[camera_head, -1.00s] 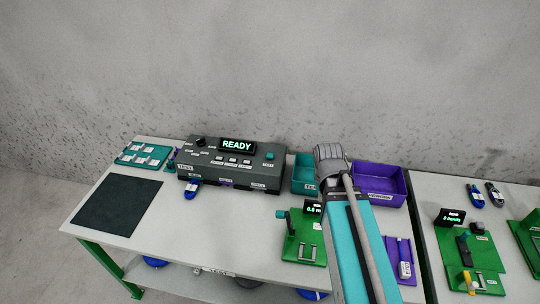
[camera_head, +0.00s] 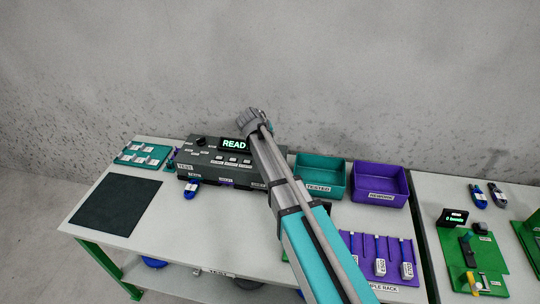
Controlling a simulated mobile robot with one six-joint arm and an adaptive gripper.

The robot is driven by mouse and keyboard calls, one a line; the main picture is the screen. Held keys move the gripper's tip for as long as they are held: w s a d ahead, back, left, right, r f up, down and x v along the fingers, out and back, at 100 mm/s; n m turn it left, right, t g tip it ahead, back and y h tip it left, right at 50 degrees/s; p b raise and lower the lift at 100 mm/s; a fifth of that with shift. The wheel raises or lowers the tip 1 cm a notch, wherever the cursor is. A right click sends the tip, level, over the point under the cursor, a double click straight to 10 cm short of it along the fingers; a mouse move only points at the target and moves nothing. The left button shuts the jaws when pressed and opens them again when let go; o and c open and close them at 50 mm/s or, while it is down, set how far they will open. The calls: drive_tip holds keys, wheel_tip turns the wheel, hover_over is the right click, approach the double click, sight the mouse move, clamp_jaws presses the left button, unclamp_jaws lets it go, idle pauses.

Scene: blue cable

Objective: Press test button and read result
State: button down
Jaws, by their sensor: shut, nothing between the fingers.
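The dark grey tester (camera_head: 205,175) stands at the back of the white table. Its lit display (camera_head: 234,144) shows "READ", and my arm covers the display's right end. A blue cable (camera_head: 192,189) lies at the tester's front left. My arm reaches across the tester's right part and hides the teal button there. I cannot tell whether anything touches the button.
A teal TESTED bin (camera_head: 320,188) and a purple bin (camera_head: 380,197) stand right of the tester. A purple rack (camera_head: 362,245) holds several white pieces. A dark mat (camera_head: 117,204) lies at left. A green fixture (camera_head: 470,262) stands on the right table.

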drive_tip(key=shift+f, duration=0.2)
idle(0.3)
wheel_tip(320, 180, down, 8)
drive_tip(key=b, duration=0.8)
drive_tip(key=shift+f+b, duration=0.2)
drive_tip(key=shift+b, duration=0.2)
drive_tip(key=shift+f, duration=0.2)
idle(1.1)
drive_tip(key=shift+f+b, duration=0.25)
drive_tip(key=shift+b, duration=0.2)
drive_tip(key=shift+f+b, duration=0.5)
drive_tip(key=shift+b, duration=0.05)
idle(1.0)
drive_tip(key=shift+r, duration=0.15)
drive_tip(key=shift+r+p, duration=0.8)
drive_tip(key=shift+p, duration=0.2)
drive_tip(key=shift+r, duration=0.1)
